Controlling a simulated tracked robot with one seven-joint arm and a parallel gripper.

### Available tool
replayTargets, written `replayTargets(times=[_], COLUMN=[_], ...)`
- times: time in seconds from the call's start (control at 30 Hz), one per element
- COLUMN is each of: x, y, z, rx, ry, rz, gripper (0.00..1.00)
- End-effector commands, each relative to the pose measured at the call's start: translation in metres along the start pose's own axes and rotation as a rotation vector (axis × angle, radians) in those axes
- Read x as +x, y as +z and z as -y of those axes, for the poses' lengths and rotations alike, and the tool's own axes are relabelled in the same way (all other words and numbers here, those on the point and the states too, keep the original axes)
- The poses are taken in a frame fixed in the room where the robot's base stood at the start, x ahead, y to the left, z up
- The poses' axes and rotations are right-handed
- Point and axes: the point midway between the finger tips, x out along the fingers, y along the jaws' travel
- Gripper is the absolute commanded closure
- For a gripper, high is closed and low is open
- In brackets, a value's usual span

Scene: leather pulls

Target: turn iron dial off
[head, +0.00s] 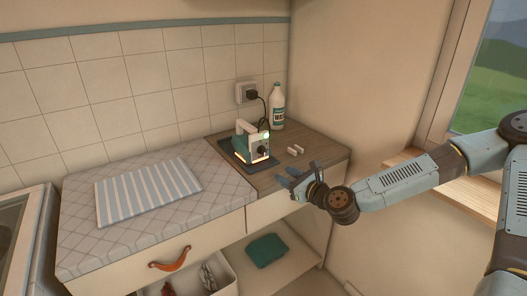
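The iron (242,149) has a teal body and a pale handle. It sits on a dark mat (267,165) on the wooden part of the counter, near the back wall. A warm glow shows low on the iron. My gripper (287,177) is in front and to the right of the iron, apart from it, near the counter's front edge. Its fingers look spread and empty.
A plugged-in cord runs from the wall socket (246,93) behind the iron. A white bottle (277,107) and small pale pieces (295,151) stand to the right. A striped cloth (148,190) lies on the quilted pad (222,197). A drawer with a leather pull (170,260) is below.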

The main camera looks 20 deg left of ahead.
Motion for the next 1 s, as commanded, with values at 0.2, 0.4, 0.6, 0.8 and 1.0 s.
replayTargets(times=[0.2, 0.4, 0.6, 0.8, 1.0], x=[0.001, 0.008, 0.036, 0.071, 0.105], y=[0.014, 0.018, 0.021, 0.023, 0.026], z=[0.017, 0.021, 0.024, 0.027, 0.031], rx=[0.175, 0.207, 0.203, 0.202, 0.202], ry=[-0.08, -0.095, -0.095, -0.094, -0.094], rz=[0.08, 0.096, 0.096, 0.095, 0.095], gripper=[0.61, 0.61, 0.61, 0.61, 0.61])
